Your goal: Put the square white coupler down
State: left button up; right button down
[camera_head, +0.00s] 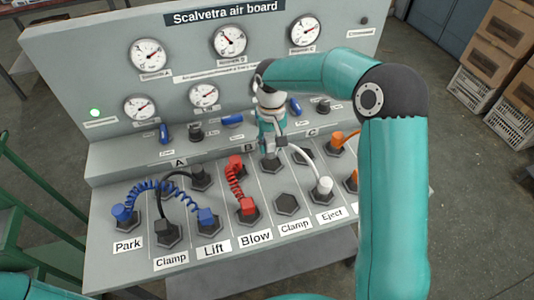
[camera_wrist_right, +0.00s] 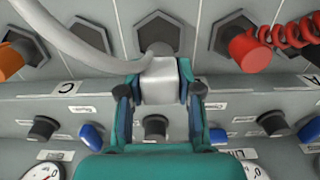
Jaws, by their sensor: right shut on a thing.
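My right gripper (camera_head: 270,141) is shut on the square white coupler (camera_wrist_right: 160,82), which sits between its fingertips in the right wrist view. A pale hose (camera_head: 301,153) runs from it to a white coupler (camera_head: 322,187) above the Eject label. The held coupler is mostly hidden by the gripper in the head view. It is at the upper-row hexagonal socket (camera_wrist_right: 158,34), between the B and C markings, and overlaps that socket's near edge in the wrist view. I cannot tell whether it touches the socket. My left gripper is out of view.
Left of my right gripper, a red coiled hose (camera_head: 234,183) joins two red couplers. Farther left are a black hose (camera_head: 171,185) and a blue coiled hose (camera_head: 160,187). An orange coupler (camera_head: 338,141) is to the right. The socket above the front Clamp label (camera_head: 287,204) is empty.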

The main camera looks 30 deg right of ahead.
aim_at(271, 153)
jog(key=shift+f, duration=2)
jog(key=shift+f, duration=0.15)
jog(key=c, duration=0.8)
grip_release()
notch_tip(271, 153, up, 12)
jog(key=shift+r, duration=0.15)
